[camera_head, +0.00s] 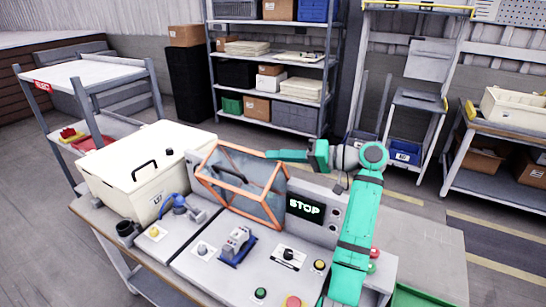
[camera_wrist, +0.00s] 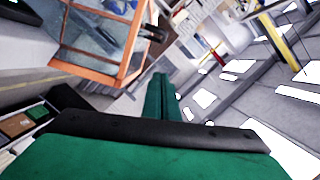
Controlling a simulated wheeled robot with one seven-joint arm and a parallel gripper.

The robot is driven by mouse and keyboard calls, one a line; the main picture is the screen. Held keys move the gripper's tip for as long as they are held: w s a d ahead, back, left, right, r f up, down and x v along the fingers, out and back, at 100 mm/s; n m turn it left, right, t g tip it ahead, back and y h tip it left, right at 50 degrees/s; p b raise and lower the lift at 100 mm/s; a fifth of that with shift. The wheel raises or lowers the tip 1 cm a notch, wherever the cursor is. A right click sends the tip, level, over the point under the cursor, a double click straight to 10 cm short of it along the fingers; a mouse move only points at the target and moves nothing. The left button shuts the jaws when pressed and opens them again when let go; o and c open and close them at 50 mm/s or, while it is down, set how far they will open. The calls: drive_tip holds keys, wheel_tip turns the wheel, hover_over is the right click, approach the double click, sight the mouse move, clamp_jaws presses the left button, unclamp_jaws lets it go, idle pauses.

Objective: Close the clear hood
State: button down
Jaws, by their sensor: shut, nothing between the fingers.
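The clear hood (camera_head: 240,186) has an orange frame and see-through panels. It stands in the middle of the grey machine on the bench, left of the STOP screen. Whether its lower edge is seated cannot be told. My gripper (camera_head: 270,155) is green and shut, with nothing between its fingers. In the head view it appears by the hood's upper back edge and points left; contact cannot be made out. In the wrist view the shut fingers (camera_wrist: 160,92) are at the centre, and the orange-framed hood (camera_wrist: 118,68) is at the upper left, apart from the fingertips.
A cream box (camera_head: 135,172) with a black handle stands left of the hood. The STOP screen (camera_head: 305,208) is to its right. A blue clamp (camera_head: 238,245), knobs and buttons sit in front. A shelf rack (camera_head: 270,65) stands behind, across open floor.

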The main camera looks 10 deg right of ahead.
hover_over(248, 181)
drive_tip(key=w+d, duration=0.2)
drive_tip(key=shift+w+a+f, duration=0.2)
drive_tip(key=shift+f, duration=0.5)
drive_tip(key=shift+s+a+f, duration=0.4)
drive_tip(key=shift+s+f, duration=0.3)
drive_tip(key=shift+s, duration=0.15)
drive_tip(key=shift+s+a+f, duration=0.35)
drive_tip(key=shift+s+f, duration=0.05)
drive_tip(key=shift+s, duration=0.05)
drive_tip(key=shift+a+f, duration=0.1)
